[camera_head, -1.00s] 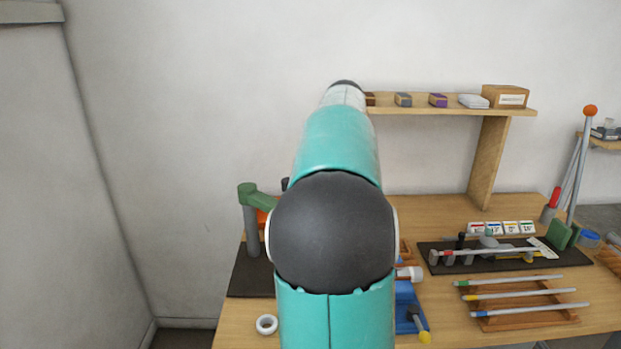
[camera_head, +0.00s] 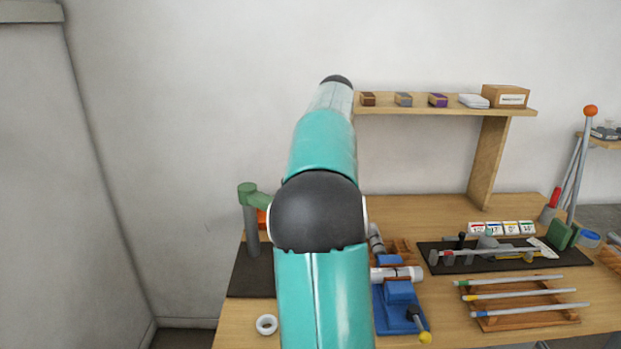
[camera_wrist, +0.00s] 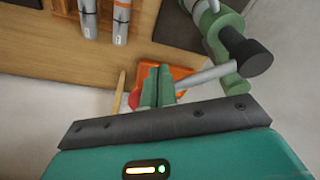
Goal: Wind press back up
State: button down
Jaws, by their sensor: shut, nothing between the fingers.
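The press shows in the head view as a green head (camera_head: 249,190) on an upright grey column, partly hidden behind my arm. In the wrist view its green body (camera_wrist: 223,35) is at the upper right, with a black cylinder end. A grey bar (camera_wrist: 207,76) runs from it leftwards to behind my fingers. A red rounded thing (camera_wrist: 134,99) shows just left of the fingers; I cannot tell whether it joins the bar. My gripper (camera_wrist: 158,72) has its green fingers together, empty, beside or over the bar; contact is unclear. My arm hides the gripper in the head view.
An orange thing (camera_wrist: 181,72) lies behind the fingers. A blue fixture (camera_head: 394,306) with a white-grey cylinder (camera_head: 397,274) stands right of my arm. A white ring (camera_head: 267,324) lies at the front left. A shelf (camera_head: 450,107) spans the back.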

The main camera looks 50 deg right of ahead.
jog(key=w, duration=0.4)
jog(key=shift+d, duration=0.2)
jog(key=shift+w, duration=0.15)
jog(key=w, duration=0.2)
jog(key=w+a, duration=0.1)
jog(key=shift+w+a, duration=0.15)
jog(key=shift+w, duration=0.25)
jog(key=w+a, duration=0.2)
jog(key=w, duration=0.1)
jog(key=shift+a, duration=0.4)
jog(key=shift+w, duration=0.1)
